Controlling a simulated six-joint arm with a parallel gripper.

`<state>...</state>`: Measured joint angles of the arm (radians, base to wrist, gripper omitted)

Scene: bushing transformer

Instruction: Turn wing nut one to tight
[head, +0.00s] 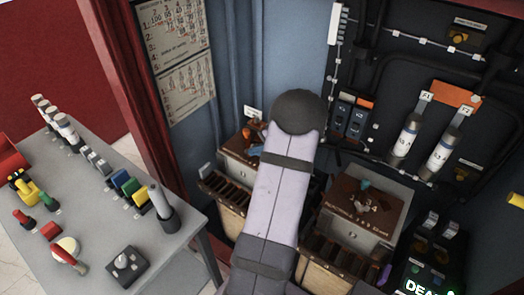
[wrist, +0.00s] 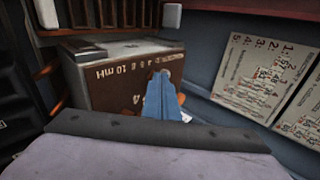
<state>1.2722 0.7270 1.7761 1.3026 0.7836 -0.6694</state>
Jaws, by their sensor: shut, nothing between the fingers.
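My gripper (wrist: 163,82) appears as a blue tapering shape in the middle of the wrist view, its fingers together with nothing seen between them. It is in front of the brown lettered top of a box (wrist: 105,90). An orange part (wrist: 182,98) shows just behind it, partly hidden. In the head view the same box seems to be the left grey one (head: 238,151), with orange parts (head: 247,134) on top, beside my arm. My arm hides much of that box. I cannot clearly make out wing nut one in either view.
A second box (head: 340,222) with a brown top and small grey parts stands right of my arm. Two white cylinders (head: 405,138) are on the dark panel behind. A grey table (head: 150,252) with several tools stands left. A paper chart (wrist: 262,75) hangs beside the box.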

